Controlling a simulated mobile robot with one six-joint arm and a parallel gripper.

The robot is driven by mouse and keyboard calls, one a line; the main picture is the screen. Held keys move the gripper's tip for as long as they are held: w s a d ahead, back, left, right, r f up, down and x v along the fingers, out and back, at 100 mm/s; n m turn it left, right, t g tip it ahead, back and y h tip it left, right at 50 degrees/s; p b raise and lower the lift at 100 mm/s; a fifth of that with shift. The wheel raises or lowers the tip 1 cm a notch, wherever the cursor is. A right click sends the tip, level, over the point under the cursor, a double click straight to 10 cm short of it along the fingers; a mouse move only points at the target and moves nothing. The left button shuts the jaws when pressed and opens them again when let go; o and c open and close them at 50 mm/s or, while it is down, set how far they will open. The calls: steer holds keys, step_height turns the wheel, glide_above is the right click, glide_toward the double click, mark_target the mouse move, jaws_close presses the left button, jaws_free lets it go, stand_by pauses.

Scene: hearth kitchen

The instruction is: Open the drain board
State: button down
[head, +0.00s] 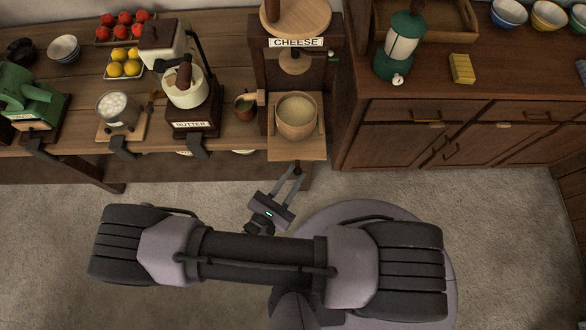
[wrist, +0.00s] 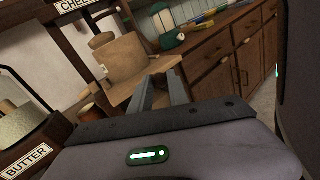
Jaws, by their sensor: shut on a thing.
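The drain board (head: 298,153) is a flat light-wood board at the foot of the cheese press (head: 285,65). In the head view it juts past the table's front edge. A small dark knob (head: 297,170) is at its front edge. My gripper (head: 296,174) is shut on this knob, reaching up from below. In the wrist view the fingers (wrist: 158,92) point at the board (wrist: 128,94), and they hide the knob there. A round wooden tub (head: 296,116) stands at the press, behind the board's front part.
A butter churn (head: 190,90) and a small jug (head: 244,109) stand left of the press. Carpet (head: 180,190) lies clear in front of the table.

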steer(key=c, duration=1.3)
jaws_free()
steer(key=shift+w, duration=0.1)
steer(key=shift+o, duration=0.2)
steer(key=v, duration=1.7)
steer(key=shift+s, duration=0.2)
steer(key=shift+a, duration=0.1)
steer(key=w+d+r+m+g+y+b, duration=0.1)
steer(key=w+d+r+m+g+b, duration=0.25)
steer(key=w+r+m+g, duration=0.9)
steer(key=d+r+m+t+y+b, duration=0.3)
steer(key=d+r+m+y+b, duration=0.2)
steer(key=d+r+m+y, duration=0.6)
steer(key=d+m, duration=0.4)
steer(key=m, duration=0.3)
steer(key=shift+w+r+t+y, duration=0.3)
steer(key=shift+w+r+t, duration=0.05)
steer(key=shift+w, duration=0.05)
